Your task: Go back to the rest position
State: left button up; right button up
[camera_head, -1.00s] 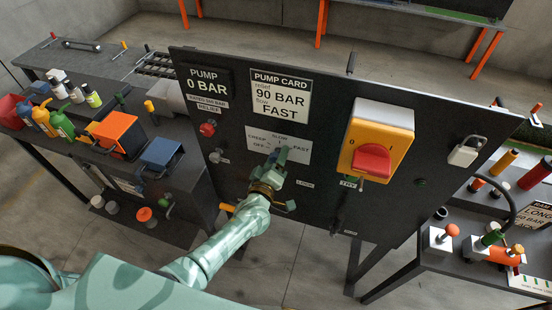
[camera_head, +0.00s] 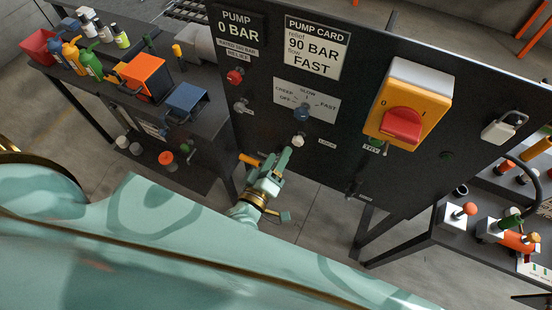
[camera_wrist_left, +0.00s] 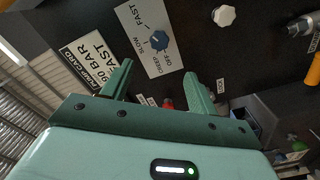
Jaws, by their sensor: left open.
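My left gripper (camera_head: 276,168) is open and empty, low in front of the black pump panel (camera_head: 262,100). It is below the blue selector knob (camera_head: 301,113) and apart from it. In the left wrist view the two fingers (camera_wrist_left: 160,76) stand spread with nothing between them, and the blue knob (camera_wrist_left: 158,43) shows beyond them. I cannot tell exactly which mark the knob points at. My left arm fills much of the lower head view. My right gripper is out of view.
The panel also carries a white knob (camera_head: 298,140), a red knob (camera_head: 235,76), a yellow-and-red switch (camera_head: 402,123) and a padlock (camera_head: 503,127). A bench with bottles (camera_head: 88,62) stands left; another with small levers (camera_head: 458,214) stands right. Open floor shows below the panel.

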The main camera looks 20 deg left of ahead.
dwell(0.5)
pick_arm(q)
jog(key=s+f+m+g+h+b, duration=0.1)
jog(key=s+f+m+g+b, duration=0.35)
jog(key=f, duration=0.95)
jog(key=s+f+m+g+h+b, duration=0.15)
jog(key=s+f+m+g, duration=0.55)
jog(key=f, duration=0.7)
jog(key=s+a+f+m+g+y+b, duration=0.1)
jog(key=s+a+f+g+b, duration=0.1)
jog(key=s+a+f+b, duration=0.3)
jog(key=s+a+f+m+g+y+b, duration=0.2)
jog(key=s+f+b, duration=1)
jog(key=s+f, duration=0.6)
notch_tip(320, 180, down, 7)
jog(key=a+g, duration=0.1)
jog(key=a, duration=0.1)
jog(key=shift+a+g+b, duration=0.35)
jog(key=shift+b, duration=0.05)
jog(key=shift+s, duration=0.1)
